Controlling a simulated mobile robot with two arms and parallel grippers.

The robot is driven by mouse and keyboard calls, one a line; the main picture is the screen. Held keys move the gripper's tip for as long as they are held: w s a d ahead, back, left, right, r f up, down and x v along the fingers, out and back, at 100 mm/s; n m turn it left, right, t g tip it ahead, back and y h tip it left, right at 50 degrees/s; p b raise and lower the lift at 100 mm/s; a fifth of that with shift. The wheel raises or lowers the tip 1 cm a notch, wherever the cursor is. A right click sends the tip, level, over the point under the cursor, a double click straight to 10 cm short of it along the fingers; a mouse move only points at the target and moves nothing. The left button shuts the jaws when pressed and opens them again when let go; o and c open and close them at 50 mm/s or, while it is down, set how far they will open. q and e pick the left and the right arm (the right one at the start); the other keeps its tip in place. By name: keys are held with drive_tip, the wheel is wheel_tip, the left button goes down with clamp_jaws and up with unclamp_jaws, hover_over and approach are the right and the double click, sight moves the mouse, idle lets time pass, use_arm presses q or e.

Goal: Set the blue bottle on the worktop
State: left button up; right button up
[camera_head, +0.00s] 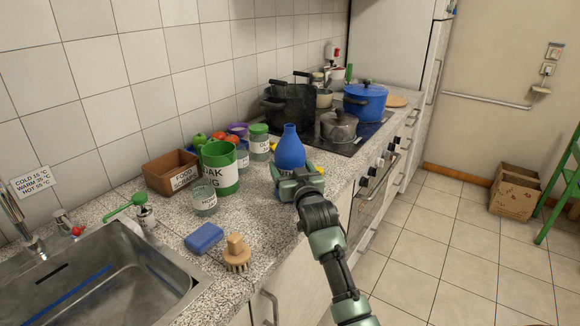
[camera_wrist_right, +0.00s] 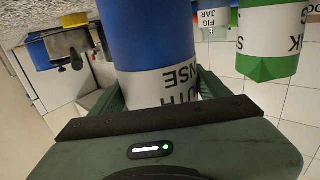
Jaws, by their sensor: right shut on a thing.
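The blue bottle (camera_head: 290,148) stands upright between the fingers of my right gripper (camera_head: 296,172), over the speckled worktop (camera_head: 262,205) near its front edge. In the right wrist view the bottle (camera_wrist_right: 145,38) appears upside down, with a white label partly reading "UTH NSE". The right gripper's fingers (camera_wrist_right: 158,92) close around the label. The gripper hides the bottle's base in the head view, so I cannot tell whether it touches the worktop. My left gripper is not in view.
Left of the bottle stand a green-and-white tub (camera_head: 222,168), jars (camera_head: 204,198) and a brown food box (camera_head: 171,173). The hob with pots (camera_head: 339,127) lies behind right. A blue sponge (camera_head: 204,238), brush (camera_head: 237,254) and sink (camera_head: 95,280) are nearer. Some worktop in front of the tub is bare.

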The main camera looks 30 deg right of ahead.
drive_tip(key=o, duration=1.5)
drive_tip(key=shift+f, duration=0.1)
drive_tip(key=shift+c, duration=0.2)
drive_tip(key=v, duration=1.2)
drive_tip(key=shift+b, duration=0.4)
